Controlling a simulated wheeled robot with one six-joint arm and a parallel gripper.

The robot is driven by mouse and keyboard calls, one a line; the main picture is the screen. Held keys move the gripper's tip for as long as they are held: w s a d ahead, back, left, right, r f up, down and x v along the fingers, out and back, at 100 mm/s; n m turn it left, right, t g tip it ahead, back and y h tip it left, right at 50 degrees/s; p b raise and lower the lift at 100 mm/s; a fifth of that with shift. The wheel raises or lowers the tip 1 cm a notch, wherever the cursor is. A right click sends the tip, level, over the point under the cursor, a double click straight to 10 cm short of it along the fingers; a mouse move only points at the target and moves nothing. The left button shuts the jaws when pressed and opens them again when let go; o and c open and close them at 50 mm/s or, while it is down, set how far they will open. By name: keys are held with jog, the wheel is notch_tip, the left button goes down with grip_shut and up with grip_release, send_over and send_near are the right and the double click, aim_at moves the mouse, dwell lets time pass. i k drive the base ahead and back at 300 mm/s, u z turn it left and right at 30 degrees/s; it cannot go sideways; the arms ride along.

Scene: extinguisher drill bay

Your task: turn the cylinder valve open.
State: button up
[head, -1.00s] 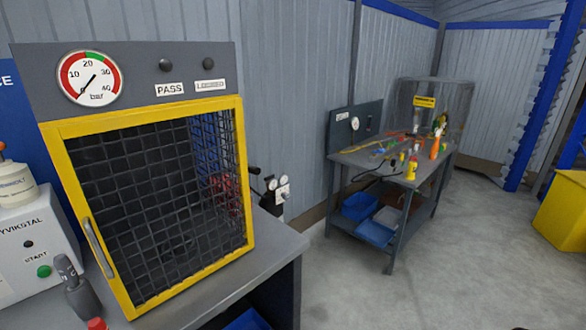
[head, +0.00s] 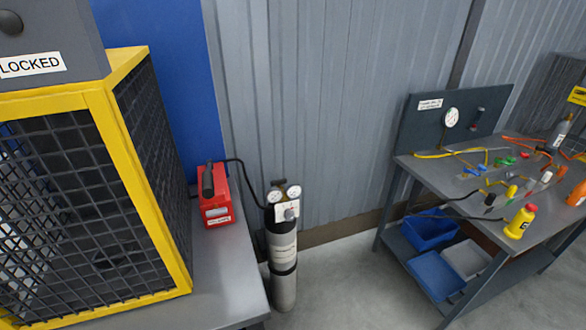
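A tall gas cylinder (head: 283,262), black at the top and grey below with a white label, stands upright on the floor against the grey wall, just right of the bench. Two small round gauges (head: 285,194) and a white tag (head: 287,211) sit at its top. The valve itself is too small to make out among these fittings. A black hose (head: 246,180) runs from the top towards a red box-shaped unit (head: 214,198) on the bench. My gripper is not in view.
A yellow-framed mesh cage (head: 130,180) marked "LOCKED" stands on the grey bench (head: 225,275) at the left. Bare floor (head: 340,290) lies between cylinder and workbench.

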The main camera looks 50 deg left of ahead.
aim_at(278, 182)
jog(key=u, duration=0.35)
jog(key=i, duration=0.9)
jog(key=u, duration=1.65)
jog(key=i, duration=0.9)
jog(key=u, duration=0.9)
